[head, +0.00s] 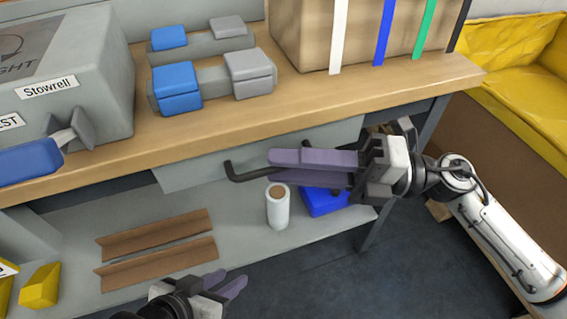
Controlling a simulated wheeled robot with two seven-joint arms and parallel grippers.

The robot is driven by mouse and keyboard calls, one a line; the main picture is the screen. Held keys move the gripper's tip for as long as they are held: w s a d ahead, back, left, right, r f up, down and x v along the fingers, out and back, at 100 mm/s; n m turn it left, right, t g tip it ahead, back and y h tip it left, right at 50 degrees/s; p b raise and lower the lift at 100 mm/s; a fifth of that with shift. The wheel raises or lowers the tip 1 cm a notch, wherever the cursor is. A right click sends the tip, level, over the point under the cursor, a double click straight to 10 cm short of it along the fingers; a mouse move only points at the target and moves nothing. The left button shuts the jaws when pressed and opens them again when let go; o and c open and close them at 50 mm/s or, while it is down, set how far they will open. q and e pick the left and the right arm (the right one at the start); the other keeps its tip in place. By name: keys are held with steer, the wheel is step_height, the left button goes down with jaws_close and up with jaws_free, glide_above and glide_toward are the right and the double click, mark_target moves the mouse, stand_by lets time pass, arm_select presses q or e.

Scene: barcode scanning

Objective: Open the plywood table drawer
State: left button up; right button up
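The plywood table (225,117) has a grey drawer front (195,174) under its top, with a black bar handle (245,176). The drawer looks shut, though much of its front is hidden. My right gripper (284,168) comes in from the right at the handle, its purple fingers pointing left along the bar. Its fingers are parted, and the bar runs in behind the upper finger. I cannot tell whether they touch it. My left gripper (232,278) is low at the bottom edge, away from the drawer, open and empty.
On the tabletop are a grey box (105,85), blue-and-grey holders (213,85) and a striped carton (305,40). The lower shelf holds a white roll (278,210), a blue tray (325,201) and brown strips (155,233). Yellow bins (515,100) stand at right. The floor (310,275) is clear.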

steer(key=shift+a, duration=0.55)
jaws_close()
